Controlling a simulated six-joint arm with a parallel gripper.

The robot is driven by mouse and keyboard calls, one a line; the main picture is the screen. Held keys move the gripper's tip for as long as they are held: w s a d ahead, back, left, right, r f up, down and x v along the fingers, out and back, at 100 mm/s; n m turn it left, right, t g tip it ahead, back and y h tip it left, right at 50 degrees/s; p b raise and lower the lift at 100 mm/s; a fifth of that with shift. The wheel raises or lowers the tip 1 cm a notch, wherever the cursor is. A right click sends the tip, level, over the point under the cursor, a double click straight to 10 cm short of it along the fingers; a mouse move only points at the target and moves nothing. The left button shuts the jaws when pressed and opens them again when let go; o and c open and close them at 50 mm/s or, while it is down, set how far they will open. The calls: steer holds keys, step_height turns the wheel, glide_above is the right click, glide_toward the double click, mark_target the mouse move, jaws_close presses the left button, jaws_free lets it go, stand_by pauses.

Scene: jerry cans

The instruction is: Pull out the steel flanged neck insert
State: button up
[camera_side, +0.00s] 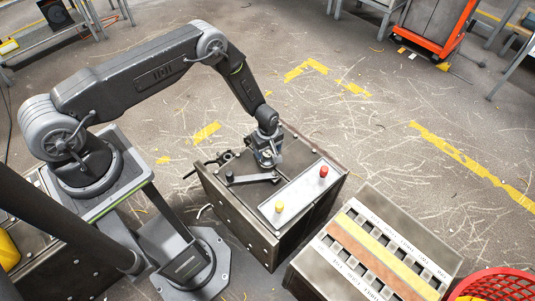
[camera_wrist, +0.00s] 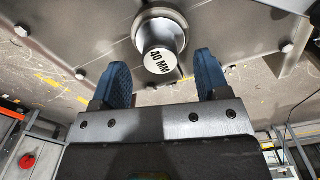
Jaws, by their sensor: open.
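The steel flanged neck insert (camera_wrist: 160,30) shows at the top middle of the wrist view, with a round flange and an end face marked "40 MM". It sits at a grey metal surface. My gripper (camera_wrist: 165,75) is open, its two blue fingers apart and empty. The insert's marked end lies between and just beyond the fingertips in the picture; I see no contact. In the side view my gripper (camera_side: 267,160) is over the top of a grey metal box (camera_side: 240,215). The insert cannot be made out there.
The box top carries a pale panel with a yellow knob (camera_side: 279,207) and a red knob (camera_side: 323,171), close to my gripper. A slotted metal rack (camera_side: 375,250) with labelled strips stands at right. A red basket (camera_side: 495,285) is at the lower right corner.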

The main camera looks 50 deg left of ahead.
mark_target(268, 153)
steer(key=shift+f, duration=1.7)
steer(key=shift+c, duration=0.4)
steer(key=c, duration=1)
steer(key=shift+c, duration=0.2)
steer(key=shift+r, duration=0.7)
steer(key=shift+r, duration=2.45)
